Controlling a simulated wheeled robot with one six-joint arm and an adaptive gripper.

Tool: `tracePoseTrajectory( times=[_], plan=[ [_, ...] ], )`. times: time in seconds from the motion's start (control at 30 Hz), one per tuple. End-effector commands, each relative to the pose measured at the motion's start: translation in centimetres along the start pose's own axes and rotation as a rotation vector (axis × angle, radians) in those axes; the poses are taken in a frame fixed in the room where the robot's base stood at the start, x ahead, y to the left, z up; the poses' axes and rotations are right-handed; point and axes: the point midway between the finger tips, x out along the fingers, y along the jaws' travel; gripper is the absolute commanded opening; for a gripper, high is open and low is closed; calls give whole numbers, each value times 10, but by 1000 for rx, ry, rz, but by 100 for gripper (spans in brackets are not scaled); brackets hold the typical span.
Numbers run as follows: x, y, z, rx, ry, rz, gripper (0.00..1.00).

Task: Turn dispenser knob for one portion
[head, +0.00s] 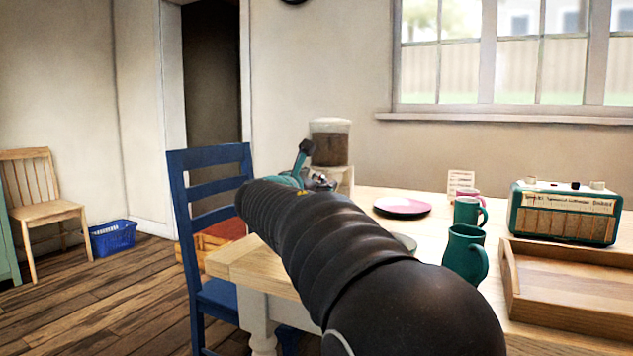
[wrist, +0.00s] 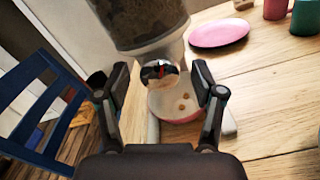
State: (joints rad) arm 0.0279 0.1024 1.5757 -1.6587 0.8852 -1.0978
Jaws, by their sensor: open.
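The dispenser (head: 330,142) stands on the far part of the table, with a clear hopper of brown contents on a pale base. In the wrist view its hopper (wrist: 148,22) is at the top, and the shiny metal knob (wrist: 158,72) with a red mark is below it. My gripper (wrist: 160,78) is open, one finger on each side of the knob, with gaps visible between. A bowl (wrist: 178,116), pink outside and white inside, sits below the knob with a few small tan pieces in it. In the head view my arm hides the bowl and most of the gripper.
A pink plate (head: 402,206) lies right of the dispenser. A blue chair (head: 208,160) is close on the left of the table.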

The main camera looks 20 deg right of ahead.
Motion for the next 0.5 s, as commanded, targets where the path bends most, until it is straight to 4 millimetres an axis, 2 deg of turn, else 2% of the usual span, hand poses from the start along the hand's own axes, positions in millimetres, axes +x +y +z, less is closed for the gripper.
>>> tracePoseTrajectory(
  times=[0.17,0.5],
  plan=[
    [-13,1,0,0,1,3,68],
    [-78,0,0,1,1,4,68]
  ],
)
